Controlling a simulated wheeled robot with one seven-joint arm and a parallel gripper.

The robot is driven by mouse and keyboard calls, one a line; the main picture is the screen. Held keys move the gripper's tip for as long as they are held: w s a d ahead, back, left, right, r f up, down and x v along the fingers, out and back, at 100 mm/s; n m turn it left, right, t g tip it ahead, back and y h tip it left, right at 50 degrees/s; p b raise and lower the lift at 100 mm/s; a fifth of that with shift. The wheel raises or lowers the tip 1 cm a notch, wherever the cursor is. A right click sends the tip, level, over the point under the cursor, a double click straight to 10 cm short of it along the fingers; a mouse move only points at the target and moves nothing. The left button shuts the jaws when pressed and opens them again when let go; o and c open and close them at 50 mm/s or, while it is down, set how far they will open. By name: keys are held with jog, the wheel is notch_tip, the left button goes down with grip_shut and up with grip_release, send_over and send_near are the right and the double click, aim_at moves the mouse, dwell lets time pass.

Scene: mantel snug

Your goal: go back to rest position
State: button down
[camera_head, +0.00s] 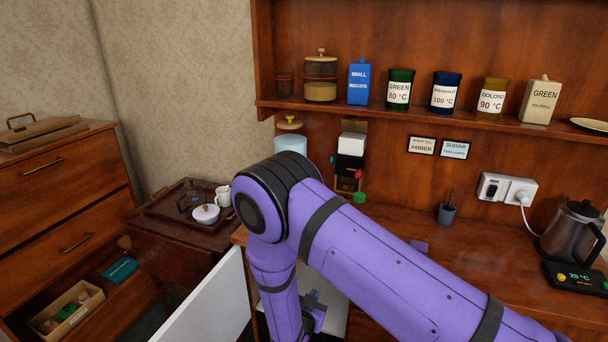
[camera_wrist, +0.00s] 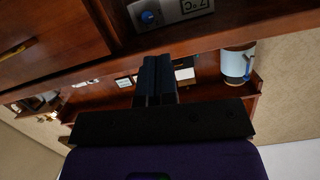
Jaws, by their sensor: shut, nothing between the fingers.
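My purple arm reaches across the lower middle of the head view and bends down at the elbow. My gripper shows in the wrist view (camera_wrist: 156,80) with its two dark fingers together and nothing between them. In the head view the gripper is mostly hidden behind my forearm, low beside the counter front. In the wrist view a grey panel with a blue knob and a small display (camera_wrist: 170,12) lies beyond the fingertips, apart from them.
An open white door (camera_head: 212,305) stands left of my forearm. The counter (camera_head: 490,255) holds a dark cup (camera_head: 446,213) and a kettle (camera_head: 572,232). Canisters line the shelf (camera_head: 440,115) above.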

jog(key=w+d+r+g+y, duration=0.2)
jog(key=w+r+y, duration=0.1)
jog(key=r, duration=1.1)
jog(key=w+d+r+g+y, duration=0.2)
jog(key=w+r+y, duration=0.15)
jog(key=r, duration=1.05)
jog(key=s+d+r+n+g+y, duration=0.1)
jog(key=s+d+r+n+g, duration=0.1)
jog(key=s+d+r, duration=0.7)
jog(key=s+d+r+n+g+y, duration=0.1)
jog(key=s+d+r+n, duration=0.1)
jog(key=s+d+r, duration=0.6)
jog(key=s+d+r+g+h, duration=0.1)
jog(key=s+d+r, duration=0.1)
jog(key=s, duration=0.7)
jog(key=s+d+r+n+g+h, duration=0.1)
jog(key=s+d, duration=0.3)
jog(key=s, duration=0.4)
jog(key=shift+s+d+r+h, duration=0.4)
jog(key=shift+r+h, duration=0.15)
jog(key=shift+r, duration=0.25)
